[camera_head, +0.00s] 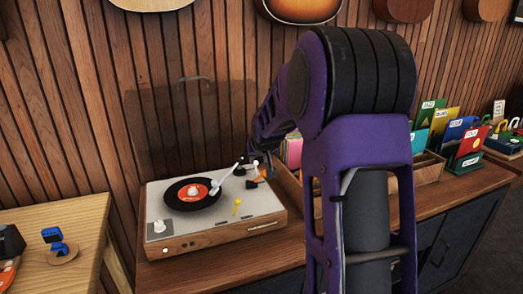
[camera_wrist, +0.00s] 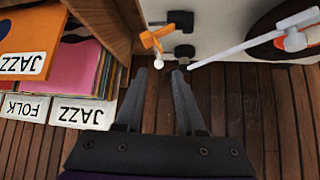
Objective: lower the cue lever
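The turntable (camera_head: 185,238) sits on a wooden cabinet, with a black record (camera_head: 190,203) on its platter. Its white tonearm (camera_head: 226,174) reaches over the record; it also crosses the right of the wrist view (camera_wrist: 250,40). A small orange lever (camera_wrist: 152,40) with a pale round tip, apparently the cue lever, stands beside the dark tonearm base (camera_wrist: 184,52). It also shows as an orange spot in the head view (camera_head: 251,184). My gripper (camera_wrist: 159,74) is open and empty, with the pale tip just beyond and between its fingertips. Contact cannot be told.
Record sleeves (camera_wrist: 85,65) in a wooden bin stand close on the left in the wrist view. A yellow control (camera_head: 237,205) is on the turntable's front right. A clear raised lid (camera_head: 190,120) stands behind. A wooden table (camera_head: 75,225) is at left.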

